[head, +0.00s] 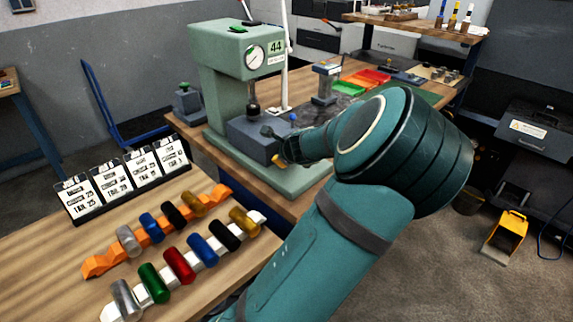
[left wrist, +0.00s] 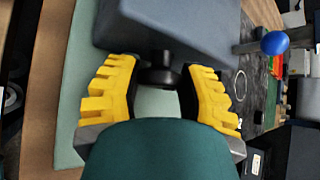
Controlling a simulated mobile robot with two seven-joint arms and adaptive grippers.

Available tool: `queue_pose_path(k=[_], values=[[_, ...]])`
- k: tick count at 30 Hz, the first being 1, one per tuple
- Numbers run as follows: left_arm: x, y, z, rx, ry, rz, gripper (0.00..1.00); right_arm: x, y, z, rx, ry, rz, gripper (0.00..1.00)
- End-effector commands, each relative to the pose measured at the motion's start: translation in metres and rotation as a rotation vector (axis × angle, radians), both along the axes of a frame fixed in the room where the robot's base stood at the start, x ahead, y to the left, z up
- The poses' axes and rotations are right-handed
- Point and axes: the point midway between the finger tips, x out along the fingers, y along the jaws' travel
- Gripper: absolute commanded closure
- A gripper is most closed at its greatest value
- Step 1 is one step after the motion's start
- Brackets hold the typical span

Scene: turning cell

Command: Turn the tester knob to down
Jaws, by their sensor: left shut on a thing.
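The tester is a green press-like machine (head: 222,55) with a round gauge and a "44" label, standing on the bench in the head view. A grey-blue block (head: 250,137) sits low on its front. In the left wrist view the dark round knob (left wrist: 158,76) sticks out from that block. My left gripper (left wrist: 160,88) has its yellow-padded fingers on either side of the knob and is shut on it. In the head view the left gripper (head: 277,148) is at the block's front, and it and the arm hide the knob. Which way the knob points cannot be told. My right gripper is not in view.
A blue ball-ended lever (left wrist: 275,43) is right of the gripper in the left wrist view. An orange rack (head: 97,265) and a white rack hold coloured cylinders on the near table, with label cards (head: 120,183) behind. Red and green trays (head: 370,77) lie beyond the tester.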

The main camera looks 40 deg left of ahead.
Motion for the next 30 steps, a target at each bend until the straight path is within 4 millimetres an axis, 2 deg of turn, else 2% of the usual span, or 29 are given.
queue_pose_path(k=[1, 6, 15, 29, 30], values=[[-0.001, -0.001, -0.006, -0.001, -0.028, -0.001, 0.95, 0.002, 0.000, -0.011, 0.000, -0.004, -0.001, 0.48], [-0.002, 0.000, -0.003, -0.008, -0.123, 0.002, 0.95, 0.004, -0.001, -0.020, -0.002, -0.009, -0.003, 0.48], [-0.002, 0.000, -0.001, -0.017, -0.213, 0.000, 0.95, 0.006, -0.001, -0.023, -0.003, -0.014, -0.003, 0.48], [-0.001, 0.000, -0.001, -0.020, -0.228, 0.001, 0.95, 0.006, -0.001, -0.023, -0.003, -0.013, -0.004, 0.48], [-0.001, 0.000, -0.001, -0.020, -0.228, 0.001, 0.46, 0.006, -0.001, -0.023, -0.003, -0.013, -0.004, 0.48]])
